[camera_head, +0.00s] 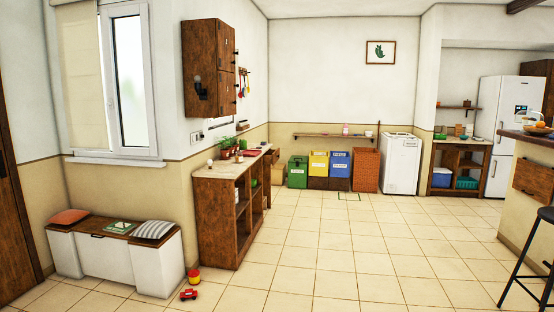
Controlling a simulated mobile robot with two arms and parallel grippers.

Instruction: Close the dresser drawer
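A white bench (103,262) with a brown wooden top and a small dark handle stands below the window. Neither of my grippers is in view.
A red toy car (188,294) and a red and yellow toy (193,277) lie on the floor beside the bench. A black stool (541,240) stands at the right by a counter (530,138). The tiled floor (335,250) in the middle is clear.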

